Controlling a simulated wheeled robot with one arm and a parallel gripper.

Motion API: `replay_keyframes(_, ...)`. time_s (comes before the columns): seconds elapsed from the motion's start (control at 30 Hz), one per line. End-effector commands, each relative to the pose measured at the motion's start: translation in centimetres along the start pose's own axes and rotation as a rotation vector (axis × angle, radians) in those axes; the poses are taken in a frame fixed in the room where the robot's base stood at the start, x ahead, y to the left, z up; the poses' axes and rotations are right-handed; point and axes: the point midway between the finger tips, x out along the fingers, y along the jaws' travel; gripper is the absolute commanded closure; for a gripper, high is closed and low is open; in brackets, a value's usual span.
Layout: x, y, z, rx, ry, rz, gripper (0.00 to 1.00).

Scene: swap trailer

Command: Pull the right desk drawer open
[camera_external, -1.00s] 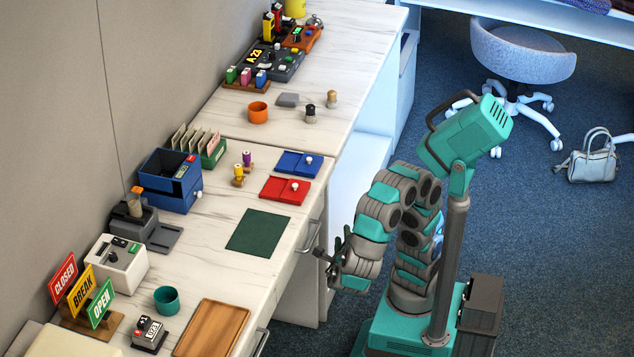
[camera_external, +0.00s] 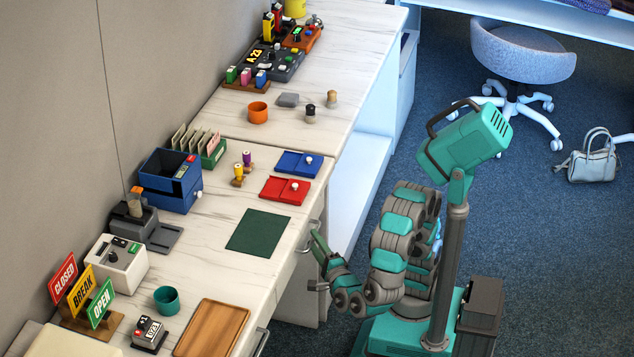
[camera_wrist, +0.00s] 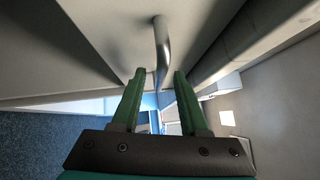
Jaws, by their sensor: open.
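The desk drawer's metal handle (camera_external: 313,236) is on the front edge of the white marbled desk, just beyond the gripper in the external view. The drawer looks closed. My gripper (camera_external: 317,265) is open in front of the desk edge, one finger close to the handle and the other lower. In the wrist view, the bar handle (camera_wrist: 161,42) runs down from the top toward the space between the green fingertips of my gripper (camera_wrist: 160,76). I see no clear contact, and cannot tell how deep the handle sits between the fingers.
A second drawer handle (camera_external: 262,342) shows at the near front edge. A wooden tray (camera_external: 212,328), a dark green mat (camera_external: 258,232) and a red tray (camera_external: 285,190) lie on the desktop. The blue carpet (camera_external: 525,235) behind me is clear up to a chair (camera_external: 522,50) and bag (camera_external: 593,160).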

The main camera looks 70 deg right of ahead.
Motion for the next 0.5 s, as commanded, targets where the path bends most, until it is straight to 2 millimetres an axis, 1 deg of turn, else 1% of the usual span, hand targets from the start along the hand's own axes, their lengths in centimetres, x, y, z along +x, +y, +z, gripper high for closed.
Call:
replay_keyframes(0.03,0.6,0.0,-0.1,0.000,0.003,-0.002,0.56)
replay_keyframes(0.1,1.2,0.0,0.0,0.000,0.002,-0.003,0.56)
replay_keyframes(0.2,1.7,0.0,-0.1,-0.001,0.002,-0.004,0.56)
replay_keyframes(0.5,1.9,0.0,0.0,-0.001,0.000,-0.002,0.56)
